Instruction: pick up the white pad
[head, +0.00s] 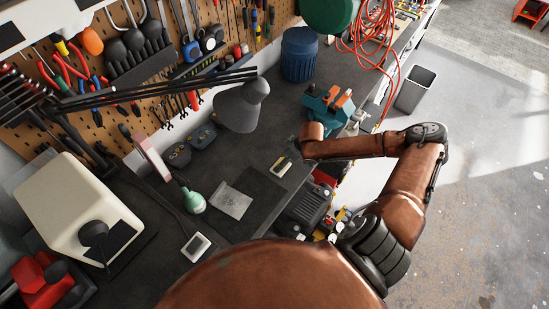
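A small white pad (196,246) with a grey face lies flat on the dark bench top, near its front edge at the lower middle of the head view. A pale grey translucent sheet (230,201) lies farther along the bench. My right arm comes in from the right, and its wrist end is over the bench by the vise, well away from the pad. My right gripper (297,145) is barely visible at the wrist end, and its fingers cannot be made out. My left gripper is not in view.
A green bottle (194,201) and a pink-framed panel (151,158) stand behind the pad. A cream box (75,210) is to the left. A grey lamp (242,104), a teal vise (328,106) and a small white-and-yellow item (281,166) are farther along the bench.

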